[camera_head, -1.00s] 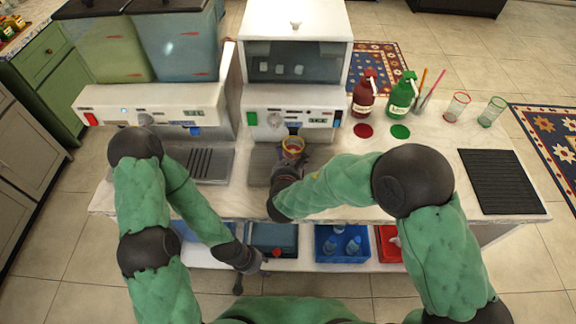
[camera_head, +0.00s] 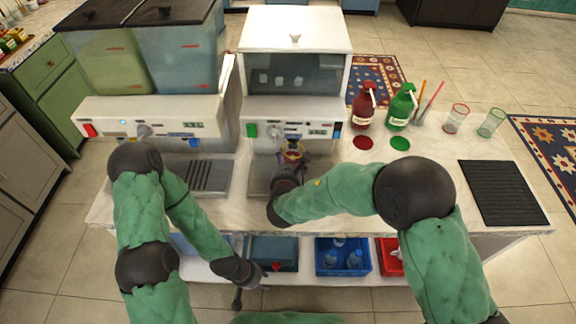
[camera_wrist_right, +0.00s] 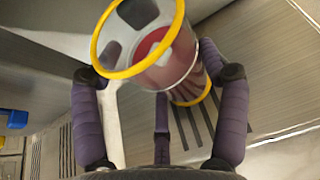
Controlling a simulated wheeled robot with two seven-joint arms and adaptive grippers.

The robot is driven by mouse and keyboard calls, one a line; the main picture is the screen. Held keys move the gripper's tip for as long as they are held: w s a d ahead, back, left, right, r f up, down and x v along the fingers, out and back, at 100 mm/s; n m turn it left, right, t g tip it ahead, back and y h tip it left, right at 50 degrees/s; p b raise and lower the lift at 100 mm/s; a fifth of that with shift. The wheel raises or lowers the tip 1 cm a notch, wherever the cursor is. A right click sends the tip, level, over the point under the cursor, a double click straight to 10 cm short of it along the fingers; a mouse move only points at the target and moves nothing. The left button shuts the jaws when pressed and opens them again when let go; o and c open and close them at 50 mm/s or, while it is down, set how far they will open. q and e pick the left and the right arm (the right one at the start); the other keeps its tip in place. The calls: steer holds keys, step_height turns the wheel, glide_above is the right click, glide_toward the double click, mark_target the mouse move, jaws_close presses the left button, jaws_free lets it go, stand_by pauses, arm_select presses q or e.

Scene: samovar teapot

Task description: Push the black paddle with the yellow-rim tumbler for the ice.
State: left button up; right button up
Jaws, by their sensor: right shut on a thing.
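The yellow-rim tumbler (camera_head: 293,156) is at the front of the white ice machine (camera_head: 295,62), just under its control panel. My right gripper (camera_head: 286,176) is shut on it. In the right wrist view, the clear tumbler (camera_wrist_right: 165,62) sits tilted between the purple fingers of the right gripper (camera_wrist_right: 162,100), its yellow rim toward the upper left. A reddish patch shows through it. The black paddle cannot be made out; the tumbler and gripper cover that area. My left gripper (camera_head: 252,280) is low in front of the counter, its fingers apart and empty.
Red (camera_head: 363,108) and green (camera_head: 401,106) pump bottles, red-rim (camera_head: 456,117) and green-rim (camera_head: 491,122) tumblers and a black mat (camera_head: 502,192) are to the right. Blue bins (camera_head: 342,256) sit on the lower shelf.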

steer(key=shift+w, duration=0.65)
steer(key=shift+s+b, duration=0.3)
steer(key=shift+s, duration=2.25)
steer(key=shift+s, duration=5)
